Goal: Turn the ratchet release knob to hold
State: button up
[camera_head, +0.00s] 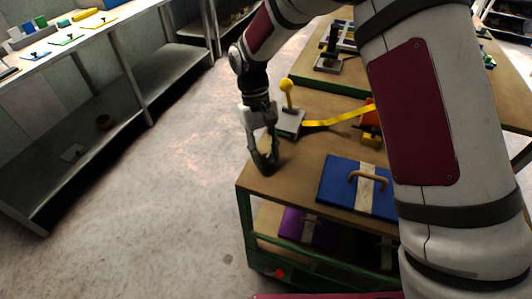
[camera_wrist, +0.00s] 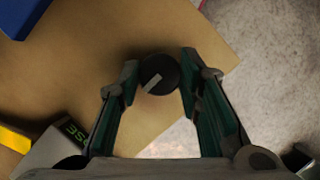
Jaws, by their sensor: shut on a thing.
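The knob (camera_wrist: 160,74) is a round black disc with a pale pointer line slanting from lower left to upper right in the wrist view. It sits near the corner of the brown tabletop. My gripper (camera_wrist: 159,66) is shut on it, with one green-padded finger on each side. In the head view my gripper (camera_head: 264,158) points down at the cart's near left corner, and its fingers mostly hide the knob. A grey box with a yellow ball lever (camera_head: 287,87) stands just behind it. The box's dark display with green characters (camera_wrist: 75,130) is partly cut off in the wrist view.
A yellow strap (camera_head: 325,122) runs from the grey box to an orange and yellow block (camera_head: 369,122). A blue case with a handle (camera_head: 340,183) lies to the right of my gripper. The floor left of the cart (camera_head: 245,216) is clear.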

dwell(0.4)
jog(key=o, duration=1.1)
jog(key=v, duration=1.2)
